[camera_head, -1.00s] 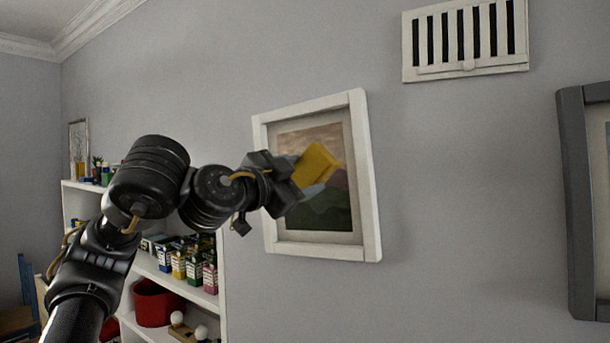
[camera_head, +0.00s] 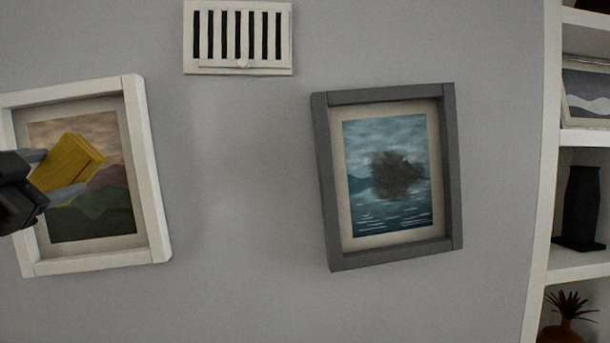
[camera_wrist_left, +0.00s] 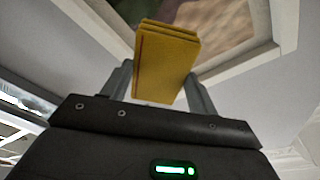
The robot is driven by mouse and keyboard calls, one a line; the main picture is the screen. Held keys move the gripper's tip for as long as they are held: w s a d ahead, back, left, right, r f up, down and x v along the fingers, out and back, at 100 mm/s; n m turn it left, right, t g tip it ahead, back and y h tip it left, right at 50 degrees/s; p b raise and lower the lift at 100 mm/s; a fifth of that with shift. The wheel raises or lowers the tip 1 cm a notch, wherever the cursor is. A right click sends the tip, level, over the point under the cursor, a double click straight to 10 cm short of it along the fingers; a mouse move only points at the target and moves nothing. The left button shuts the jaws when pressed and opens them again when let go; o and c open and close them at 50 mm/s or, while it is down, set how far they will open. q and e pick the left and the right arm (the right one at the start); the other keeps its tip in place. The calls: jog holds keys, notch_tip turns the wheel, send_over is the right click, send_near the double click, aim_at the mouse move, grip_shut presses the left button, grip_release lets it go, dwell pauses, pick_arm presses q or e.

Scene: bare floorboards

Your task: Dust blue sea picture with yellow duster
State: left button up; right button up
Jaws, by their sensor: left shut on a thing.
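The blue sea picture (camera_head: 390,215) hangs on the wall right of centre in the head view, in a dark grey frame. A dark smudge (camera_head: 397,174) covers its middle. My left gripper (camera_head: 62,177) is at the left edge of the head view, shut on the yellow duster (camera_head: 70,163). The duster appears in front of the white-framed hill picture, apart from the sea picture. The left wrist view shows the duster (camera_wrist_left: 165,62) between the two fingers. My right gripper is in neither view.
The white-framed hill picture (camera_head: 155,205) hangs at the left. A white vent (camera_head: 238,70) is on the wall above, between the pictures. A white shelf unit (camera_head: 540,200) with a dark vase (camera_head: 580,205) stands at the right. The wall between the pictures is bare.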

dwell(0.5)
pick_arm(q)
jog(key=w+d+f+m+g+h+b, duration=0.1)
jog(key=w+d+f+m+h+b, duration=0.2)
jog(key=d+f, duration=0.45)
jog(key=w+d+f+m+g+h, duration=0.1)
jog(key=w+d+f+m+h, duration=0.1)
jog(key=d+f+h, duration=0.45)
jog(key=s+d+f+m+g+h+b, duration=0.2)
jog(key=d+f+m+g+h+b, duration=0.1)
jog(key=d+f, duration=0.6)
jog(key=s+d+f+m+g+h+b, duration=0.2)
jog(key=d+f+h+b, duration=0.1)
jog(key=d+f, duration=0.55)
jog(key=s+a+f+n+t+y+b, duration=0.1)
jog(key=a+f+n+y, duration=0.4)
jog(key=f, duration=0.9)
jog(key=s+a+f+n+t+y+b, duration=0.2)
jog(key=a+f+n+t+y+b, duration=0.2)
jog(key=a+f+y, duration=0.6)
notch_tip(320, 180, down, 4)
jog(key=shift+a+r+n+t, duration=0.1)
jog(key=shift+a+n+t, duration=0.4)
jog(key=shift+t, duration=0.5)
